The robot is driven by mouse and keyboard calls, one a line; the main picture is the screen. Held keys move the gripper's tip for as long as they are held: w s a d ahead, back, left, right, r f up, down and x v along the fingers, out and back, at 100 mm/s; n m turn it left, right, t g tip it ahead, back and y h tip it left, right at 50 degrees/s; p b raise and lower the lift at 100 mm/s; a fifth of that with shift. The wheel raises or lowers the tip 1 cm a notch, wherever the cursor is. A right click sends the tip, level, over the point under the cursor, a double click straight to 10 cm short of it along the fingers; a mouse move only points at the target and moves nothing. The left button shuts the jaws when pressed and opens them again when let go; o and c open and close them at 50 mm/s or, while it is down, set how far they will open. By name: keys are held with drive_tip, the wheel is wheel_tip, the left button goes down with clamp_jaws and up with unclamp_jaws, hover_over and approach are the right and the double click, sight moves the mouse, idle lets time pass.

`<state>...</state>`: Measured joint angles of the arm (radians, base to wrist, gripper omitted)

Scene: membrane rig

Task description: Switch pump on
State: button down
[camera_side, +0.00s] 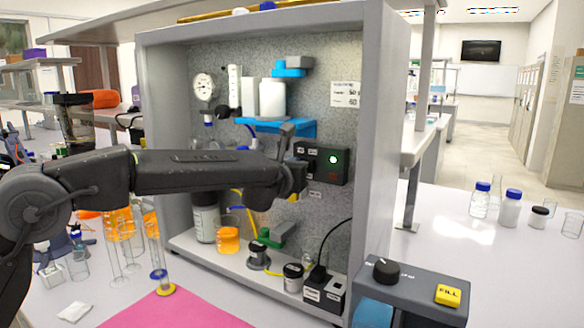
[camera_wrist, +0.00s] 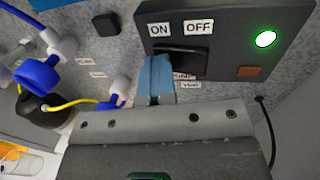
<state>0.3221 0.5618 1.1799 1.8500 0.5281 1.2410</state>
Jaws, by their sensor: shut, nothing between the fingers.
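The pump switch panel is a dark box (camera_side: 321,163) on the rig's back wall, and it fills the upper right of the wrist view (camera_wrist: 225,40). It carries ON and OFF labels above a black rocker switch (camera_wrist: 185,60). A round green light (camera_wrist: 265,39) on it is lit. A small red-brown square (camera_wrist: 249,71) sits below the light. My gripper (camera_wrist: 160,74) is shut and empty, its blue fingertips at the rocker's left end, below the ON label. I cannot tell whether they touch it or which way the rocker is tilted. In the side view my gripper (camera_side: 290,150) is just left of the panel.
The grey rig frame (camera_side: 380,130) stands close to the panel's right. A blue shelf (camera_side: 270,125) with white containers is behind my gripper. Bottles, valves and tubing (camera_side: 240,200) are below. A control box with a knob and yellow FILL button (camera_side: 447,295) stands front right.

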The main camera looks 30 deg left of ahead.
drive_tip(key=shift+w+a+r, duration=0.1)
drive_tip(key=shift+w+a, duration=0.1)
drive_tip(key=shift+a, duration=0.35)
drive_tip(key=s+a, duration=0.1)
drive_tip(key=s, duration=1.3)
drive_tip(key=shift+a, duration=0.4)
drive_tip(key=shift+s, duration=0.1)
